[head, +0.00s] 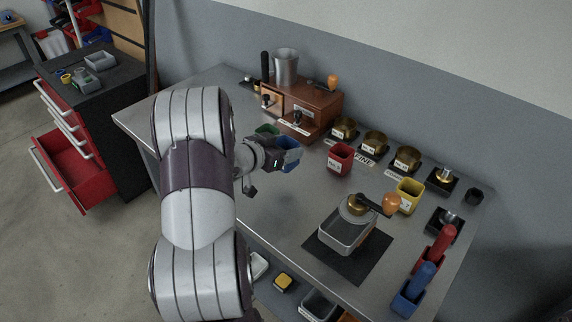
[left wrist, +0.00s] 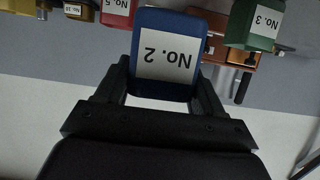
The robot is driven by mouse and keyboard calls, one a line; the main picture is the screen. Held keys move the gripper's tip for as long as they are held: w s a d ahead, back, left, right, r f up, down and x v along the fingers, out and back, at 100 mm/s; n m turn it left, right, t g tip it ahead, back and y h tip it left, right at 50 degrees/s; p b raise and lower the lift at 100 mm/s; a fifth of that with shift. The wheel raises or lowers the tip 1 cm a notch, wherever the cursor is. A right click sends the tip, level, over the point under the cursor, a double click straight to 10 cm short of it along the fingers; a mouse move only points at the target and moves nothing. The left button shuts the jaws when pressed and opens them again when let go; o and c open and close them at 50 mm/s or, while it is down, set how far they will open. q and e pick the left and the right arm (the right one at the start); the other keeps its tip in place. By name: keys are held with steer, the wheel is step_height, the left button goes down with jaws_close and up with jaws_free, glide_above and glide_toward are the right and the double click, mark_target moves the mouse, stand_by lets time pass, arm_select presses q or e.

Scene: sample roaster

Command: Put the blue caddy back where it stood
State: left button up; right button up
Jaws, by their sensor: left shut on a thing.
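The blue caddy (head: 289,158) is in my left gripper (head: 275,160), over the left part of the steel bench (head: 262,205). In the left wrist view the blue caddy (left wrist: 165,52) shows its white "No. 2" label upside down, between the two fingers of my left gripper (left wrist: 163,85). I cannot tell whether its base touches the bench. A green caddy (head: 267,130) is just behind it, partly hidden; the left wrist view shows its "No. 3" label (left wrist: 264,22). My right gripper is not in view.
A red caddy (head: 340,158) stands right of the blue one, and a yellow caddy (head: 408,195) farther right. A wooden roaster-like box (head: 310,100) is behind. Brass cups (head: 375,143) line the back. Bare bench lies in front of the red caddy.

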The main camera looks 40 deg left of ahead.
mark_target(281, 145)
arm_select(q)
steer(key=w+a+f, duration=0.2)
steer(key=w+a, duration=0.1)
steer(key=shift+w+a+f, duration=0.1)
steer(key=shift+f, duration=0.3)
step_height(281, 145, down, 4)
steer(key=shift+r+b, duration=0.15)
steer(key=shift+b, duration=0.3)
steer(key=shift+f, duration=0.2)
steer(key=o, duration=1.2)
steer(key=shift+c, duration=0.2)
steer(key=shift+s+r, duration=0.3)
steer(key=d+p+v, duration=0.1)
steer(key=v, duration=1)
steer(key=shift+s+a, duration=0.25)
steer(key=shift+a, duration=0.25)
